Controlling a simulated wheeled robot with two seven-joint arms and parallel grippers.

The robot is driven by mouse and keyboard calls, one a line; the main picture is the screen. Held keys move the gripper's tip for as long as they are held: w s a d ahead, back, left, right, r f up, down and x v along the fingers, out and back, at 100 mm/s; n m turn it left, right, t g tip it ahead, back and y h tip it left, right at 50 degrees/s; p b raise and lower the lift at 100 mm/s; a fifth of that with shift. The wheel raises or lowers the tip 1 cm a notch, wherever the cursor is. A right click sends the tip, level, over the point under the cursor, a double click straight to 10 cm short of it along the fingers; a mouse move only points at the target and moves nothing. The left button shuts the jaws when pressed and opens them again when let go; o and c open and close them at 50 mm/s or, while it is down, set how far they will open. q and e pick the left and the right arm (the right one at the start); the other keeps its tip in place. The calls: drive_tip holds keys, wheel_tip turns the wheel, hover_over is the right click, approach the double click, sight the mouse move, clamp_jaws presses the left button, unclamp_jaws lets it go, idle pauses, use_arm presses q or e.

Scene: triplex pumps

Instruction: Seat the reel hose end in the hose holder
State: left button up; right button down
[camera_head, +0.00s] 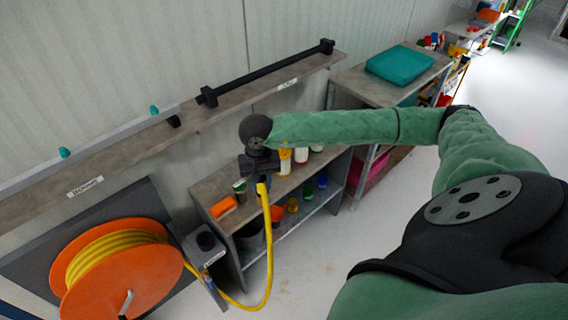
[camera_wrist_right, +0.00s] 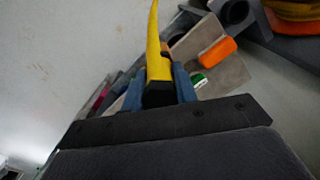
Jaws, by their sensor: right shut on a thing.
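My right gripper (camera_head: 260,178) points down in the head view and is shut on the yellow hose (camera_head: 269,240) near its end. In the right wrist view the hose end (camera_wrist_right: 159,93), black with yellow hose rising from it, sits between the two blue fingers of my right gripper (camera_wrist_right: 160,88). The hose hangs below the gripper and curves back left toward the orange reel (camera_head: 125,275). The hose holder (camera_head: 206,241), a grey block with a round dark socket, stands right of the reel. The hose end is up and to the right of it, apart from it. My left gripper is not in view.
A low shelf unit (camera_head: 240,262) with bottles, cans and an orange block (camera_head: 223,207) stands beside the holder, under the gripper. A wall shelf (camera_head: 230,112) with a black bar runs behind. A table with a teal tray (camera_head: 400,62) is farther back. Floor to the right is clear.

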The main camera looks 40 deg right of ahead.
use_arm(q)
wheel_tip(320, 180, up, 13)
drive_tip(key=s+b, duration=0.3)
use_arm(e)
drive_tip(key=s+d+f+m, duration=0.2)
drive_tip(key=s+d+f, duration=0.3)
drive_tip(key=s+d, duration=0.15)
drive_tip(key=w+a+p, duration=0.2)
drive_tip(key=w+p, duration=0.6)
drive_tip(key=w, duration=1.1)
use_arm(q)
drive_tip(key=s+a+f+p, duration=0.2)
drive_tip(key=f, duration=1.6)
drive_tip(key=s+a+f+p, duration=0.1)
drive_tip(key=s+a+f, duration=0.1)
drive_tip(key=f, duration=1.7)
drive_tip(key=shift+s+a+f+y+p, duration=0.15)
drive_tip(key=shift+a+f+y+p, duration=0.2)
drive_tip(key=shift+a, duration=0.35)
use_arm(e)
wheel_tip(320, 180, down, 7)
drive_tip(key=shift+w+d+f+m, duration=0.15)
drive_tip(key=shift+w+m, duration=0.15)
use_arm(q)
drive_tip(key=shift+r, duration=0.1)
